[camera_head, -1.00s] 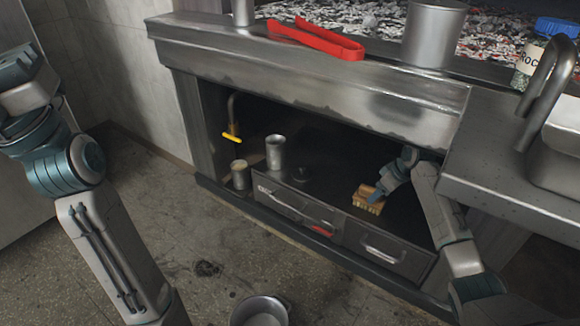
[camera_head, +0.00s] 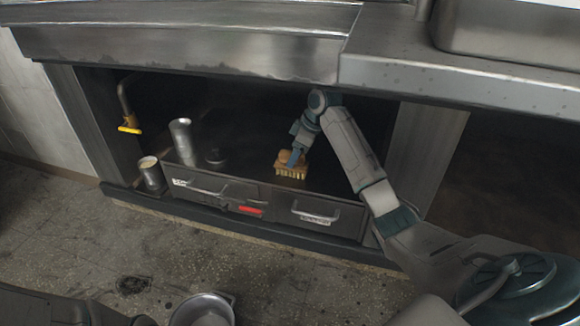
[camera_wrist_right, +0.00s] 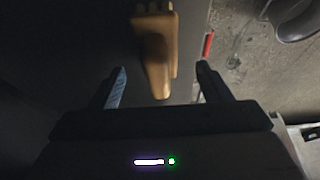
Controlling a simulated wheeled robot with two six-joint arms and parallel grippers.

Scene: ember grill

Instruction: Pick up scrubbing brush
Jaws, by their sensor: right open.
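The scrubbing brush (camera_head: 291,171) has a wooden block and pale bristles. It is on top of the dark drawer unit under the counter in the head view. In the right wrist view the brush (camera_wrist_right: 155,55) lies ahead, with its tan end reaching toward the space between the fingertips. My right gripper (camera_head: 296,158) is at the brush in the head view. In the wrist view its two fingers (camera_wrist_right: 160,80) are spread, one on each side of the brush's near end, with visible gaps. My left gripper is out of view.
The drawer unit (camera_head: 270,195) has handles and a red item (camera_head: 250,210) at its front. Metal cups (camera_head: 183,142) and a yellow-handled tap (camera_head: 129,129) stand to the left. The counter edge (camera_head: 200,55) hangs above. A metal pot (camera_head: 203,312) is on the floor.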

